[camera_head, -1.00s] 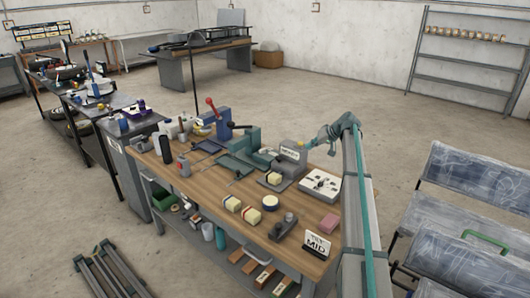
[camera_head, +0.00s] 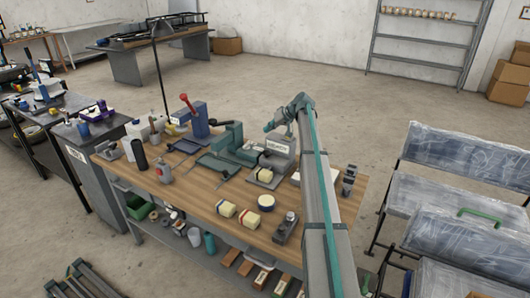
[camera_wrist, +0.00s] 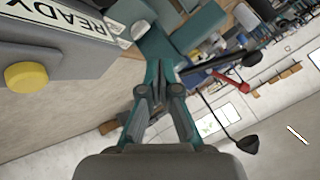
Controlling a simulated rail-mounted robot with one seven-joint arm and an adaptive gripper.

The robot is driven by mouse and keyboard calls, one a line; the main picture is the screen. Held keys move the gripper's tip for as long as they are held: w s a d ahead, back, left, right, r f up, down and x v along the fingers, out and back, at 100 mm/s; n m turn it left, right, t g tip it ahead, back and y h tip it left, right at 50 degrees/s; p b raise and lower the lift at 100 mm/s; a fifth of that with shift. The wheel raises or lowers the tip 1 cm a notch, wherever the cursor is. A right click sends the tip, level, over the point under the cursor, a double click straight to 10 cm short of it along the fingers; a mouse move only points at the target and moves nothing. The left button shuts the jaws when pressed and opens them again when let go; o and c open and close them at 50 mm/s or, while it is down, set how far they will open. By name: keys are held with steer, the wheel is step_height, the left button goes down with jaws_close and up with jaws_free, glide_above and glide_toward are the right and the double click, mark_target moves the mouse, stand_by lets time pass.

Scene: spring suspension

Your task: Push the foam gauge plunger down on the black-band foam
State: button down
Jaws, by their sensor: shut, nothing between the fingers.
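The foam gauge (camera_head: 280,150) is a grey block with a READY label, standing toward the back of the wooden bench. A pale foam block with a dark band (camera_head: 265,175) sits on its base plate. In the wrist view the gauge's grey body (camera_wrist: 60,50) fills the upper left, with a round yellow knob (camera_wrist: 25,77) on it; the foam is out of that view. My gripper (camera_head: 268,128) is beyond the gauge's top in the head view, apart from it. In the wrist view my gripper (camera_wrist: 153,90) is shut and empty, to the right of the knob.
Two banded foam blocks (camera_head: 238,214) and a round yellow-topped item (camera_head: 266,202) lie at the front. A teal press (camera_head: 230,140) and a blue press with a red-knobbed lever (camera_head: 195,118) stand left of the gauge. My arm hides the bench's right part.

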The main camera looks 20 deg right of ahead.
steer(key=shift+f, duration=0.15)
steer(key=b, duration=0.2)
glide_above(268, 152)
step_height(268, 152, down, 7)
steer(key=shift+w+d+f, duration=0.1)
steer(key=shift+w, duration=0.05)
steer(key=shift+f+b, duration=0.3)
steer(key=shift+f, duration=0.35)
steer(key=shift+f, duration=0.15)
stand_by(1.0)
steer(key=shift+f+b, duration=0.3)
steer(key=shift+b, duration=0.05)
steer(key=shift+f+b, duration=0.5)
steer(key=shift+f, duration=0.35)
stand_by(1.3)
steer(key=shift+r, duration=0.15)
steer(key=shift+r+p, duration=0.3)
steer(key=shift+r, duration=0.75)
steer(key=shift+r, duration=0.1)
